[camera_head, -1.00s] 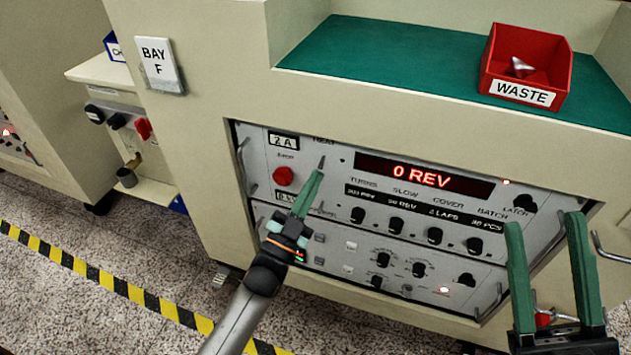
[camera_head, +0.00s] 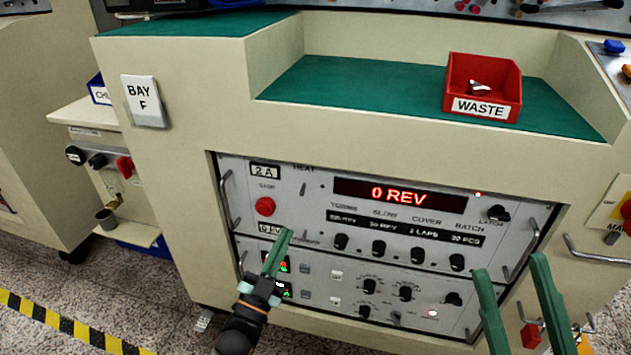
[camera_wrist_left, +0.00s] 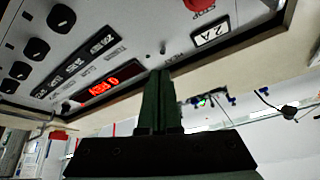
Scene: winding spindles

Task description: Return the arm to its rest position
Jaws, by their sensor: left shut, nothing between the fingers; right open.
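My left gripper (camera_head: 277,255) is shut and empty, with its green fingers together in front of the lower left of the control panel (camera_head: 318,199). It also shows in the left wrist view (camera_wrist_left: 158,78), with the panel beyond the fingertips; I cannot tell touching from apart. My right gripper (camera_head: 512,268) is open and empty at the lower right, its two green fingers apart in front of the cabinet. The panel's red display (camera_head: 400,195) reads 0 REV. A red stop button (camera_head: 265,206) and several black knobs (camera_head: 378,246) are on the panel.
A red WASTE bin (camera_head: 483,88) with a metallic piece inside stands on the green ledge (camera_head: 340,80). A BAY F sign (camera_head: 144,100) is on the cabinet front. Metal handles (camera_head: 596,250) stick out at the right. Open floor with a striped line (camera_head: 70,327) lies left.

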